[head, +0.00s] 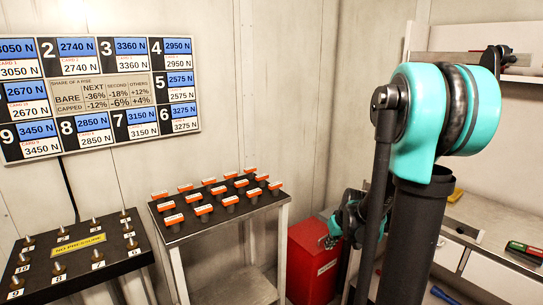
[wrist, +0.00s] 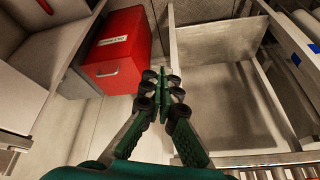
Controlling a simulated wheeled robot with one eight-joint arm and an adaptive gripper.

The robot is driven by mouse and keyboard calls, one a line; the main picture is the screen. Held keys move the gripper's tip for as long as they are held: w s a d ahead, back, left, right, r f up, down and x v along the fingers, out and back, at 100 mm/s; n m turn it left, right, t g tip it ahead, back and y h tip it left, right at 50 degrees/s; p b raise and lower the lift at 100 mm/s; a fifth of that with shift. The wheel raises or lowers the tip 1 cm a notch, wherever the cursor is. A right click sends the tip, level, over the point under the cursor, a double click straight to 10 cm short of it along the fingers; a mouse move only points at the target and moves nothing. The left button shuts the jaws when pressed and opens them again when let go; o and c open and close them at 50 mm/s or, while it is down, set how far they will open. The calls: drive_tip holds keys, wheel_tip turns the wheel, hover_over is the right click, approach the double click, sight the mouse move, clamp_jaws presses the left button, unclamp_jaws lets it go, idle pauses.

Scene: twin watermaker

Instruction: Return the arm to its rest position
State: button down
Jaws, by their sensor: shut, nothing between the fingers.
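My gripper shows in the wrist view (wrist: 163,82), with its dark green fingers together and nothing between them. In the head view my teal and black arm stands at the right. The gripper end (head: 328,240) hangs low behind the arm's dark link, in front of the red cabinet (head: 312,262), and is partly hidden. In the wrist view the red cabinet (wrist: 118,50) lies to the upper left of the fingers. The fingers touch nothing that I can see.
A stand with several orange-topped pieces (head: 219,195) and a black panel with numbered posts (head: 75,252) are at the left. A number board (head: 105,85) hangs on the wall. A workbench with tools (head: 480,225) is at the right. An open-topped frame (wrist: 245,150) is beside the fingers.

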drive_tip(key=s+a+m+h, duration=0.1)
drive_tip(key=s+m, duration=0.1)
drive_tip(key=s, duration=1.6)
drive_tip(key=shift+s+a+f+h, duration=0.15)
drive_tip(key=shift+s+a+h, duration=0.1)
drive_tip(key=shift+a+h, duration=0.15)
